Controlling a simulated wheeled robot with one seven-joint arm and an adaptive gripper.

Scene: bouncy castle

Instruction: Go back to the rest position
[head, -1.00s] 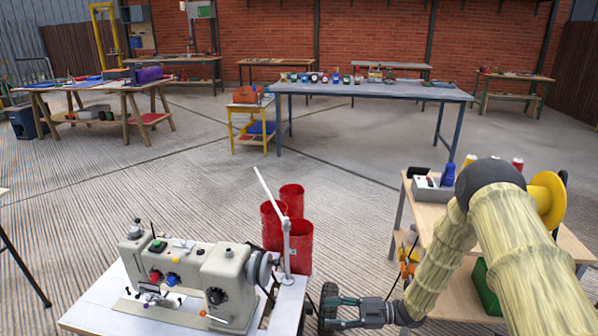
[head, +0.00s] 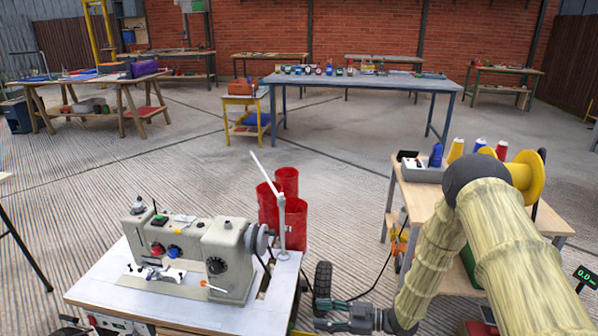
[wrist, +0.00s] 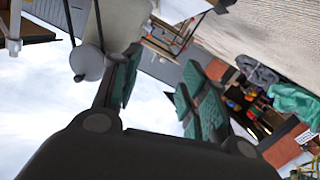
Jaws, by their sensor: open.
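My gripper (head: 326,314) shows low in the head view, at the end of my straw-coloured arm. It is beside the right edge of the white sewing-machine table (head: 95,287). In the wrist view my gripper (wrist: 160,92) has its two green-padded fingers spread apart, with nothing held between them. The cream sewing machine (head: 190,255) stands on that table, left of my gripper. Part of what looks like the machine also shows behind the left finger in the wrist view (wrist: 118,22).
Red cylinders (head: 287,184) stand behind the sewing table. A wooden bench (head: 418,200) with spools stands at right, near my arm. Open floor (head: 190,160) stretches toward the long blue-legged table (head: 400,83).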

